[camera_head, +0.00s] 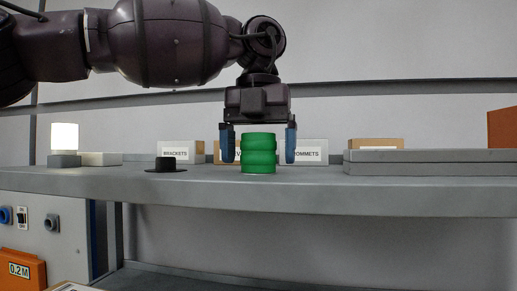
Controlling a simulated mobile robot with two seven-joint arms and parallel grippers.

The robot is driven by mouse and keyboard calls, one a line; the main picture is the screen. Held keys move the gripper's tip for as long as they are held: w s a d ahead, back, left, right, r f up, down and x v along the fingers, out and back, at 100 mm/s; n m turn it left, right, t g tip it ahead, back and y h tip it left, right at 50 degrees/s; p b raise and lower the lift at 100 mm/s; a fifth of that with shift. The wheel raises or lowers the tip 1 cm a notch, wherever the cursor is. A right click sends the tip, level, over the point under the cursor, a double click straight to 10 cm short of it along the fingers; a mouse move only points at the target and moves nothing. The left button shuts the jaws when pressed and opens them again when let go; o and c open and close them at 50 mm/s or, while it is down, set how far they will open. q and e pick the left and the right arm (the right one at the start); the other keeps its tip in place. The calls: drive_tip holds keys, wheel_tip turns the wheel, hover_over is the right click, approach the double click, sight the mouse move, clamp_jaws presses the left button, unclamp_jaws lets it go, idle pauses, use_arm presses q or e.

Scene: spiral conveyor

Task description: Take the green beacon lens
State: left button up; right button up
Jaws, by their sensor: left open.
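The green beacon lens (258,154) is a ribbed green cylinder standing upright on the grey shelf (310,193). My left gripper (260,146) comes in from the left and points straight down over the lens. Its two blue fingers are apart, one on each side of the lens, with a visible gap on both sides. My right gripper does not show.
A small black hat-shaped part (166,165) lies left of the lens. A box labelled BRACKETS (182,152) and one labelled OMMETS (311,151) stand behind. Grey slabs (430,162) lie at right. A lit white lamp (65,138) stands at left.

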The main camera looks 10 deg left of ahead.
use_arm(q)
drive_tip(key=shift+f, duration=0.15)
drive_tip(key=c, duration=1.1)
drive_tip(key=shift+r, duration=1.8)
drive_tip(key=shift+r, duration=2.05)
drive_tip(key=shift+s, duration=0.1)
